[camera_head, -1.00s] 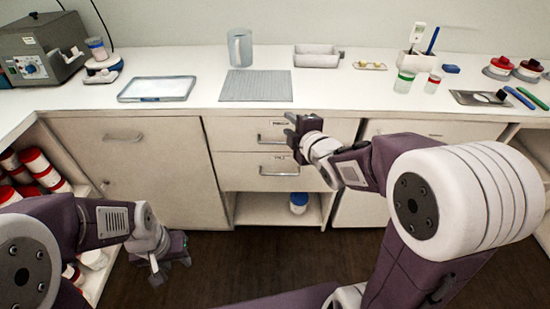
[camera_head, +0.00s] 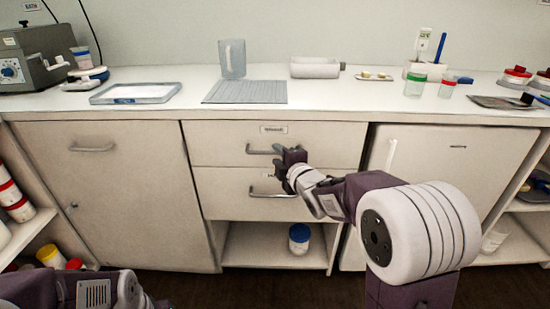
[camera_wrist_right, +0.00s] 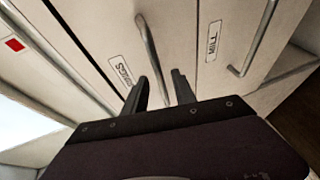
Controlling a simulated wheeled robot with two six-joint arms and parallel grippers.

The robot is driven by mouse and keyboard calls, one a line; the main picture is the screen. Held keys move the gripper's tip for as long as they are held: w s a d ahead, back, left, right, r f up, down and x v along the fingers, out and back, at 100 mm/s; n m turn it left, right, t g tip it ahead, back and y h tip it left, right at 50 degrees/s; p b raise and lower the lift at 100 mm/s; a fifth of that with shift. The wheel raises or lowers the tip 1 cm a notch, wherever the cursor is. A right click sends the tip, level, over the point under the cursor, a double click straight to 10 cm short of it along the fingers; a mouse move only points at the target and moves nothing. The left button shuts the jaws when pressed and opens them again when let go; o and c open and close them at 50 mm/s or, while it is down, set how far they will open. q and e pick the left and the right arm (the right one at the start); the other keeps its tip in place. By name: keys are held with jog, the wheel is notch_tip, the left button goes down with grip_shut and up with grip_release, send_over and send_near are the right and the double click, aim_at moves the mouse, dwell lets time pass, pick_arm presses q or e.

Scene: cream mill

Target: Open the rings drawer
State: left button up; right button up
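Two shut drawers sit one above the other under the counter. The upper drawer (camera_head: 225,144) has a small label (camera_head: 273,129) and a bar handle (camera_head: 260,150). In the right wrist view its label (camera_wrist_right: 123,70) is turned, and seems to read RINGS. The lower drawer (camera_head: 225,197) has its own handle (camera_head: 272,194). My right gripper (camera_head: 287,155) is at the right end of the upper handle. In the right wrist view its two fingers (camera_wrist_right: 160,85) are apart, with the upper handle (camera_wrist_right: 154,58) running between them. Only my left wrist (camera_head: 128,291) shows clearly; its fingers are cut off.
The counter (camera_head: 340,97) above holds a jug (camera_head: 232,59), a grey mat (camera_head: 245,92) and a tray (camera_head: 136,94). A cupboard (camera_head: 105,185) stands left of the drawers, a pale door (camera_head: 450,180) right. A blue-lidded jar (camera_head: 299,239) stands on the shelf below.

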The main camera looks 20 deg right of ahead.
jog(key=shift+x, duration=1.5)
grip_shut()
